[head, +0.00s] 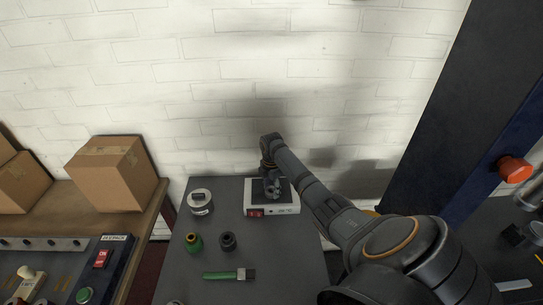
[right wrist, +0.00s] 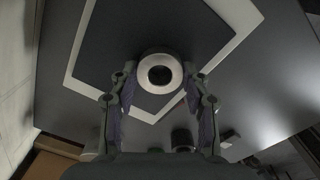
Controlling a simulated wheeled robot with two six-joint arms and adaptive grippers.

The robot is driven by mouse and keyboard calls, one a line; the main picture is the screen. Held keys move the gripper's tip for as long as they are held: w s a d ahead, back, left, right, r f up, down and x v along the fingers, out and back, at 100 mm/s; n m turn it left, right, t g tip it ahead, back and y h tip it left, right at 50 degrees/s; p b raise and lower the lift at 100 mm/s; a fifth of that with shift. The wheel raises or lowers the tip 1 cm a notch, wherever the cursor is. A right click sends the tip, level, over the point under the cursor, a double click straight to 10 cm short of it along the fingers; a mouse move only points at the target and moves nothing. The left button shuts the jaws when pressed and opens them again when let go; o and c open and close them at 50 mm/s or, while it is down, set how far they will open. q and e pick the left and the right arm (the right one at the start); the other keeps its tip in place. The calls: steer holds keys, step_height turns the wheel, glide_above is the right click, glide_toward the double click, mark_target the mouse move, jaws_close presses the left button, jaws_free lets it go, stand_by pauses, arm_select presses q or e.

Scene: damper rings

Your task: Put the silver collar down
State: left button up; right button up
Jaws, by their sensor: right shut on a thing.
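The silver collar (right wrist: 143,72), a pale ring with a dark round hole, sits between the fingertips of my right gripper (right wrist: 160,78) in the right wrist view. That gripper is shut on it. In the head view my right gripper (head: 272,188) points down over the dark top plate of a white box-shaped device (head: 286,209). The collar is hidden or too small to make out there. The wrist view shows the dark plate with its white border (right wrist: 82,84) behind the collar; I cannot tell whether they touch. My left gripper is not in view.
On the grey table (head: 290,265) stand a round silver-and-white item (head: 200,202), a green-and-gold part (head: 193,242) and a black ring-like part (head: 228,241). A green-handled brush (head: 222,276) lies in front. Cardboard boxes (head: 112,176) are at left. The table's front right is clear.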

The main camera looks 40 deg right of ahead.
steer(key=o, duration=1.5)
steer(key=shift+c, duration=0.2)
step_height(320, 180, up, 12)
jaws_close()
stand_by(0.9)
